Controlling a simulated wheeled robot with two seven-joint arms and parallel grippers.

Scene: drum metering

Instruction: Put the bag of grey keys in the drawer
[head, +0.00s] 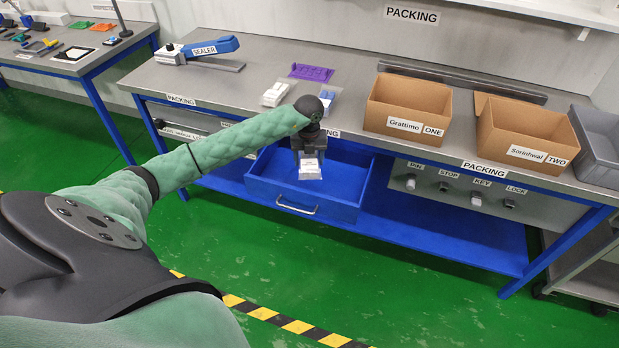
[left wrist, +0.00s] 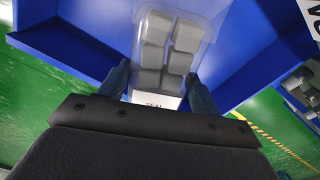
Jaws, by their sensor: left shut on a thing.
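A clear bag of grey keys (head: 309,171) hangs from my left gripper (head: 309,153), which is shut on its top end. In the left wrist view the bag (left wrist: 168,50) shows several grey blocks in two rows, with a white label strip between the fingers (left wrist: 160,95). The blue drawer (head: 345,210) under the packing bench is pulled open, its handle to the front. The bag is over the drawer opening, and how high it is above the drawer floor is hard to tell. My right gripper is out of view.
On the packing bench (head: 345,75) lie a bag of white pieces (head: 274,94), a bag with blue pieces (head: 328,96) and a purple part (head: 311,72). Two cardboard boxes, ONE (head: 405,108) and TWO (head: 530,135), stand right. A blue-handled sealer (head: 208,47) stands left.

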